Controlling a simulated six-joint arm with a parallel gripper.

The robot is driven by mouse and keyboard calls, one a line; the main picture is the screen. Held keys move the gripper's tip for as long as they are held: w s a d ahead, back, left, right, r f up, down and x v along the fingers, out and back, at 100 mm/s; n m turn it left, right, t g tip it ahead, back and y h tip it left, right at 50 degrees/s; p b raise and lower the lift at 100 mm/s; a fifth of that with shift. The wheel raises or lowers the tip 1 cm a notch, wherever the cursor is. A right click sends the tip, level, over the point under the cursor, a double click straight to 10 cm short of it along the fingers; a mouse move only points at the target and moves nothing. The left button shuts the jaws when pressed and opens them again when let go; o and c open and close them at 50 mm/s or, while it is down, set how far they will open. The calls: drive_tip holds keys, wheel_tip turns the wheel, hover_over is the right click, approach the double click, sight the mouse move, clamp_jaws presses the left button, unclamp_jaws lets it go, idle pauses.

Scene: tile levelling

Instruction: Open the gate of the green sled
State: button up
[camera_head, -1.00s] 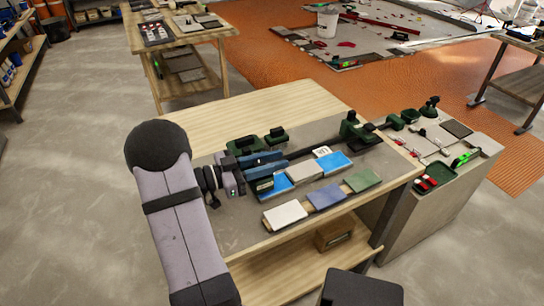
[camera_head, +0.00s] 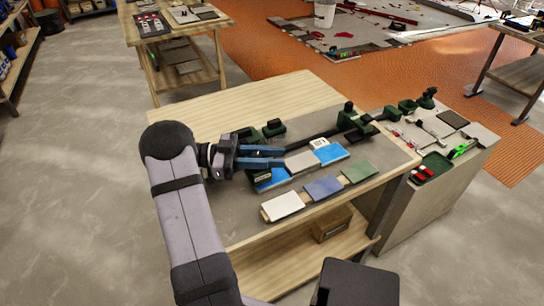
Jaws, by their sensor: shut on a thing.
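My gripper (camera_head: 282,158), with two blue fingers, is over the left part of the grey work surface. It is shut on a part that the fingers mostly hide. That part appears to belong to the dark green sled (camera_head: 262,176), which shows just below and behind the fingers, over a blue tile. The sled's gate cannot be made out clearly, and I cannot tell whether it is open or shut. A dark rail (camera_head: 315,138) runs from behind the fingers up to a green end block (camera_head: 347,117).
Grey (camera_head: 299,161) and blue (camera_head: 331,153) tiles lie right of the fingers. White (camera_head: 283,206), slate-blue (camera_head: 323,187) and green (camera_head: 359,171) tiles lie nearer the front edge. Small green blocks (camera_head: 273,128) stand behind. A side bench (camera_head: 446,184) holds a green tray and tools.

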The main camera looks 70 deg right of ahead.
drive_tip(key=o, duration=1)
drive_tip(key=shift+o, duration=0.2)
drive_tip(key=b+v, duration=0.1)
drive_tip(key=v, duration=0.6)
drive_tip(key=shift+w, duration=0.15)
